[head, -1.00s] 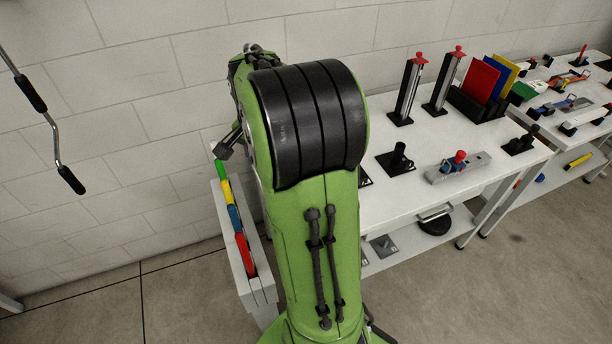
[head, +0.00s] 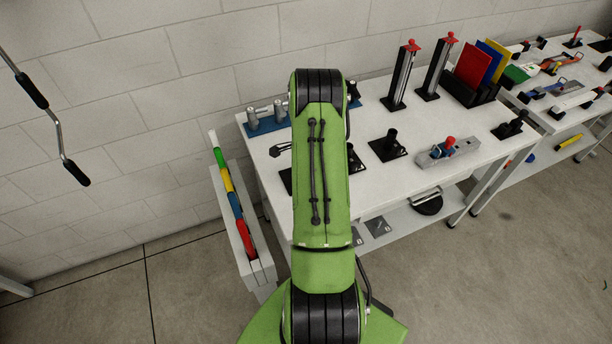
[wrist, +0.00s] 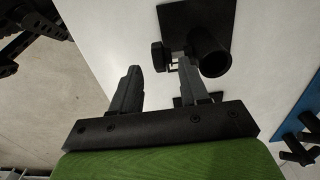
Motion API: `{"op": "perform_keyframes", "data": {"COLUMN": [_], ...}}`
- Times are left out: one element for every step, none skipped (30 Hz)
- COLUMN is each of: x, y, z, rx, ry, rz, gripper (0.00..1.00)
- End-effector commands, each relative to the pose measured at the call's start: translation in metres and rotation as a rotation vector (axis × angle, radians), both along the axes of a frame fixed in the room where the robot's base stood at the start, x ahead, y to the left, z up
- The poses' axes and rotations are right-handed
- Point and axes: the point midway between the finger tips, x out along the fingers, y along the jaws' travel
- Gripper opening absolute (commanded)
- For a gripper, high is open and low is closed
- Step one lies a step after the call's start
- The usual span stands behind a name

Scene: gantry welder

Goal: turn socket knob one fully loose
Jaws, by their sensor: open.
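In the wrist view, a black socket cylinder (wrist: 208,52) stands on a black base plate (wrist: 195,17). A black knob (wrist: 157,56) sticks out from the socket's side on a short metallic stem. My gripper (wrist: 163,85) is open and empty. In that view the knob lies just beyond the fingertips, between their lines, with no clear contact. My gripper is hidden there; I cannot tell which socket is knob one's.
A blue rack with grey pegs (head: 265,120) stands at the table's back left; its blue plate shows at the wrist view's right (wrist: 303,104). Two red-topped posts (head: 403,75) (head: 436,67) and a grey vise-like block (head: 449,152) stand right. A narrow bin (head: 228,205) stands left.

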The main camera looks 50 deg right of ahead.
Motion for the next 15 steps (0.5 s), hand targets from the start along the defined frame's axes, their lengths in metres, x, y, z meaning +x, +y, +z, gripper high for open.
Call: {"op": "perform_keyframes", "data": {"x": [0.000, 0.000, 0.000, 0.000, 0.000, 0.000, 0.000, 0.000, 0.000, 0.000, 0.000, 0.000, 0.000, 0.000, 0.000], "y": [0.000, 0.000, 0.000, 0.000, 0.000, 0.000, 0.000, 0.000, 0.000, 0.000, 0.000, 0.000, 0.000, 0.000, 0.000], "z": [-0.009, -0.012, -0.017, -0.019, -0.021, -0.023, -0.023, -0.024, -0.024, -0.024, -0.024, -0.024, -0.023, -0.023, -0.023], "rx": [0.001, 0.001, 0.000, 0.000, -0.001, -0.001, -0.001, -0.001, -0.002, -0.002, -0.002, -0.001, -0.002, -0.001, -0.001], "ry": [0.002, 0.001, 0.000, 0.000, 0.000, 0.000, 0.000, 0.000, -0.001, -0.001, -0.001, 0.000, -0.001, 0.000, 0.000], "rz": [0.000, 0.000, 0.001, 0.001, 0.001, 0.001, 0.001, 0.001, 0.001, 0.001, 0.001, 0.001, 0.001, 0.001, 0.001], "gripper": [0.45, 0.45, 0.45, 0.45, 0.45, 0.45, 0.45, 0.45, 0.45, 0.45, 0.45, 0.45, 0.45, 0.40, 0.34]}}
